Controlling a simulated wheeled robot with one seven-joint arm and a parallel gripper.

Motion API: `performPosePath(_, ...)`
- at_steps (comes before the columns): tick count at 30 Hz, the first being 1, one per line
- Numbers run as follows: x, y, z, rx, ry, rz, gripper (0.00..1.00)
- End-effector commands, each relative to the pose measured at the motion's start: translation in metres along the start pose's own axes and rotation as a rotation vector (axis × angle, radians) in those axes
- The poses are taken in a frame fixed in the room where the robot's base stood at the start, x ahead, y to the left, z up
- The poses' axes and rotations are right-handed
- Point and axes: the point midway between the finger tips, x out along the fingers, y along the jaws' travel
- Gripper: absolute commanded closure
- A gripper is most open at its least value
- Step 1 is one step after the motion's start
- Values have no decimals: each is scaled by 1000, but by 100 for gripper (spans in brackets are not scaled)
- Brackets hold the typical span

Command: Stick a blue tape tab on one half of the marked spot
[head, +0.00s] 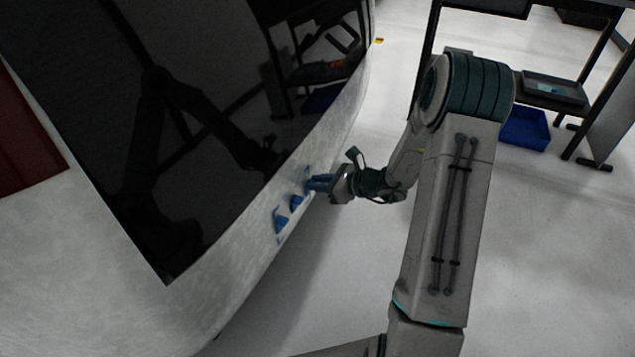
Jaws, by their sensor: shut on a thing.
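My gripper (314,184) is at the right edge of the pale curved panel (235,270), with its fingertips pointing left at the surface. It is shut on a blue tape tab (308,186), which is small and partly hidden at the fingertips. I cannot tell whether this tab touches the panel. Just below and left of the fingertips, a blue patch (297,202) and another blue patch (281,222) show on the panel. Thin blue marks (279,241) lie near the lower patch and seem to outline the marked spot.
A glossy black area (130,110) above the panel reflects my arm. A dark red patch (25,150) is at the far left. At the upper right stand a dark-framed rack (428,45) and a blue bin (525,128). The pale floor (545,250) at right is clear.

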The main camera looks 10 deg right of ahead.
Motion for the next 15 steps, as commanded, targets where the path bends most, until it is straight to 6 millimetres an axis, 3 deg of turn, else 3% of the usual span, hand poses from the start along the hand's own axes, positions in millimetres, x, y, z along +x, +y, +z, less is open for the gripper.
performPosePath(15, -5, 0, -2, 0, 0, -1, 100)
